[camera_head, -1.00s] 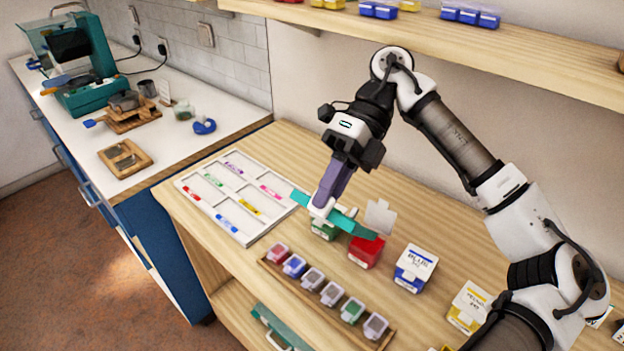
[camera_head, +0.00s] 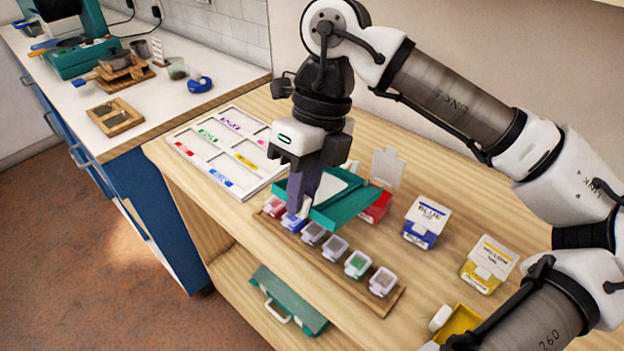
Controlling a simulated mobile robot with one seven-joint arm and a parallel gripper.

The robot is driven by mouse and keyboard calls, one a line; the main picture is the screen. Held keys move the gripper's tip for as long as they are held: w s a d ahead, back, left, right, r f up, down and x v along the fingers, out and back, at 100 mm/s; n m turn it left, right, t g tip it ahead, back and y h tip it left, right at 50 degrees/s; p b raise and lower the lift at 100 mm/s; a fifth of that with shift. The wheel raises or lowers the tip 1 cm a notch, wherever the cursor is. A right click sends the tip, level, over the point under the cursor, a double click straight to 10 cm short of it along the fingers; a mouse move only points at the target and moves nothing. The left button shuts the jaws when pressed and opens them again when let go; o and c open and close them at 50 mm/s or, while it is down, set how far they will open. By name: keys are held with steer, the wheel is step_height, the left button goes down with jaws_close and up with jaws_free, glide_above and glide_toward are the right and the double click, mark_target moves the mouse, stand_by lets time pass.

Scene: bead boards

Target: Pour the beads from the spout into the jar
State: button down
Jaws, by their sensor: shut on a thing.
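My gripper (camera_head: 296,216) points down over the far left end of the wooden jar rack (camera_head: 397,297). It is shut on a teal tray (camera_head: 345,207) with a pale inside, which hangs above the table to the right of the fingers. I cannot make out the tray's spout or any beads in it. The rack holds several small jars in a row: a red one (camera_head: 273,207) and a blue one (camera_head: 291,223) near my fingers, then grey ones, a green one (camera_head: 357,264) and a grey one (camera_head: 382,281) at the near end. I cannot tell whether any jar holds beads.
A white divided board (camera_head: 262,187) with coloured labels lies left of my gripper. A red box (camera_head: 378,208) with its lid up is partly behind the tray. A blue box (camera_head: 424,223) and a yellow box (camera_head: 488,264) stand to the right. A teal case (camera_head: 289,300) lies on the lower shelf.

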steer(key=shift+s+a+f+t+h+b, duration=0.2)
steer(key=shift+s+f+b, duration=0.1)
steer(key=shift+f, duration=0.15)
steer(key=shift+s+a+f+t+h+b, duration=0.15)
steer(key=shift+a+f+t+h+b, duration=0.1)
steer(key=shift+f, duration=0.15)
steer(key=shift+s+a+r+t+h+p, duration=0.2)
steer(key=shift+s+a+r+t+h, duration=0.15)
steer(key=shift+r, duration=0.25)
steer(key=shift+s+a+r+t+h+p, duration=0.2)
steer(key=shift+s+a+r+t, duration=0.1)
steer(key=shift+r, duration=0.25)
